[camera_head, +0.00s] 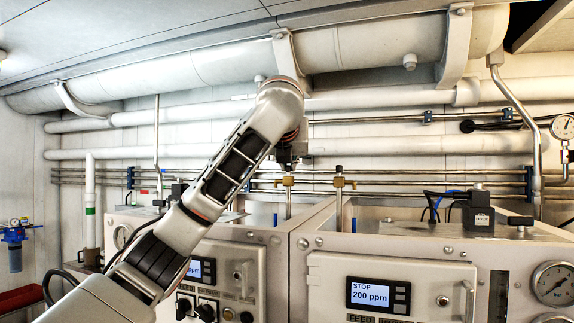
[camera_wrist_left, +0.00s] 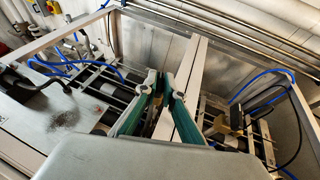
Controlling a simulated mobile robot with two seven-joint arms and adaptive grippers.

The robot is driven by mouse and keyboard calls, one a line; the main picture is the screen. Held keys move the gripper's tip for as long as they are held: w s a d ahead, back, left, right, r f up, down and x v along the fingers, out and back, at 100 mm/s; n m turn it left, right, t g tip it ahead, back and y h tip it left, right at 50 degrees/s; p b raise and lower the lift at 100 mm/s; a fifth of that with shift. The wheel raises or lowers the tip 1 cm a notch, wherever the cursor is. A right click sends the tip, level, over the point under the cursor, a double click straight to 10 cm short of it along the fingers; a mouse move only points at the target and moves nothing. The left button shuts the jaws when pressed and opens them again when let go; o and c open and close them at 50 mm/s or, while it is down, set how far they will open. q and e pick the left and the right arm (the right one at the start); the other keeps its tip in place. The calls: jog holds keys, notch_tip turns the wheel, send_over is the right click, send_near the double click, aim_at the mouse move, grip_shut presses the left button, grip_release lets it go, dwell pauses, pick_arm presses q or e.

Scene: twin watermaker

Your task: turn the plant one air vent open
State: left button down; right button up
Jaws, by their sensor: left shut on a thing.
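Two small brass valves stand on thin pipes behind the panels in the head view. The left one, which I take to be the plant one air vent (camera_head: 288,181), is directly under my left gripper (camera_head: 286,162). The other brass valve (camera_head: 341,183) is a little to the right and free. My left arm reaches up and over the left unit, with the gripper pointing down. In the left wrist view the green-padded fingers (camera_wrist_left: 164,92) are close together. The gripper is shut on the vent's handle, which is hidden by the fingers. My right gripper is not in view.
The left unit's display (camera_head: 200,270) is partly behind my arm; the right unit's display (camera_head: 368,294) reads STOP, 200 ppm. Thick white pipes (camera_head: 240,60) and thin steel pipes (camera_head: 430,179) run along the wall close behind the gripper. A pressure gauge (camera_head: 553,283) is at the right.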

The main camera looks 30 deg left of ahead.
pick_arm(q)
jog(key=n+g+y, duration=0.1)
jog(key=n, duration=0.1)
jog(key=n+g+y, duration=0.1)
jog(key=y, duration=0.1)
jog(key=shift+w+d+n+g+y+b, duration=0.2)
jog(key=shift+d+n+g+y+b, duration=0.1)
jog(key=shift+d+n+g, duration=0.1)
jog(key=n+g+y, duration=0.1)
jog(key=n+g, duration=0.1)
jog(key=shift+w+n+y, duration=0.1)
jog(key=shift+n+y, duration=0.2)
jog(key=shift+y, duration=0.1)
jog(key=shift+n+g+y, duration=0.4)
jog(key=shift+n+g, duration=0.2)
jog(key=shift+g, duration=0.2)
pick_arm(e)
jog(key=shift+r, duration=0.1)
pick_arm(q)
jog(key=shift+w+n+g+p, duration=0.1)
jog(key=shift+n+g+p, duration=0.3)
jog(key=shift+g, duration=0.1)
jog(key=shift+a+n+g, duration=0.1)
jog(key=shift+n+g, duration=0.2)
jog(key=c, duration=2.2)
grip_release()
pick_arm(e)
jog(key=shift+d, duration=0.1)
pick_arm(q)
jog(key=shift+o, duration=0.2)
